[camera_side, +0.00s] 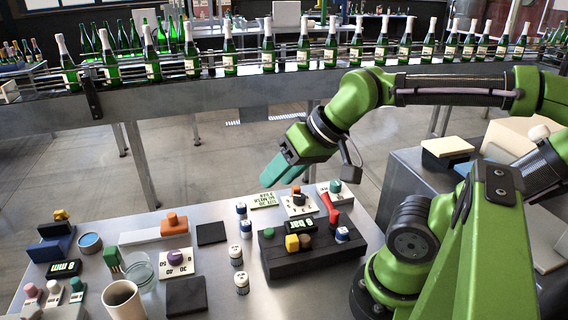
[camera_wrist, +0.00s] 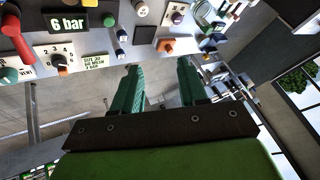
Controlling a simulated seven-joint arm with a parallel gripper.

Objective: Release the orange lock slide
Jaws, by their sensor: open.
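The orange lock slide (camera_side: 174,221) is a small block with a raised knob on a long white rail (camera_side: 138,237), left of centre on the steel table in the side view. It also shows in the wrist view (camera_wrist: 167,46), at the top centre just beyond the fingertips. My gripper (camera_side: 272,178) has teal fingers, parted and empty. It hangs in the air above the table's back edge, to the right of the slide and apart from it. In the wrist view both fingers of my gripper (camera_wrist: 158,66) show with a clear gap between them.
A dial with a purple knob (camera_side: 175,257) stands in front of the slide. A dark block (camera_side: 211,233) lies to its right. A black console with a red lever (camera_side: 329,207) and a "6 bar" display (camera_side: 301,225) stands further right. A paper cup (camera_side: 122,299) stands at the front left.

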